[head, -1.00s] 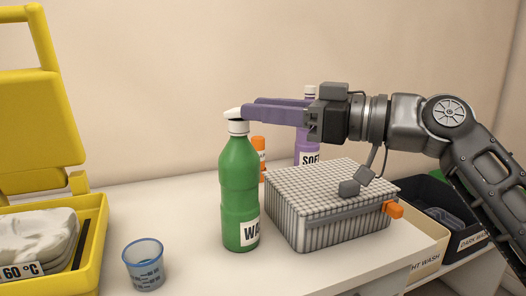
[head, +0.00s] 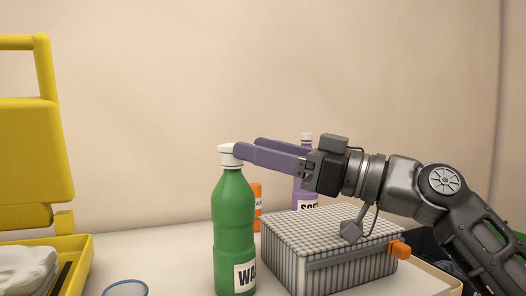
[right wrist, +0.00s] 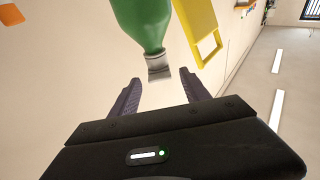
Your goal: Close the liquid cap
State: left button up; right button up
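The green liquid bottle (head: 234,215) stands upright on the white table. The cap also shows in the right wrist view (right wrist: 159,68), just beyond and between the fingertips. My right gripper (head: 247,146) comes in from the right at cap height. Its two purple fingers are apart with nothing held between them, and the nearer fingertip overlaps the cap's right edge in the head view. I cannot tell whether it touches. The open fingers show in the right wrist view (right wrist: 159,80). My left gripper is not in view.
A grey ribbed basket (head: 330,235) with an orange tab (head: 400,250) stands right of the bottle. Behind are an orange container (head: 256,205) and a purple bottle (head: 306,185). A yellow case (head: 35,150) stands left, and a blue cup's rim (head: 125,284) shows at the bottom.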

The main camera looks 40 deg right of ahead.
jog(key=shift+s, duration=0.1)
jog(key=p+v, duration=0.1)
jog(key=v, duration=0.6)
jog(key=shift+s+d, duration=0.2)
jog(key=shift+s, duration=0.05)
dwell(0.5)
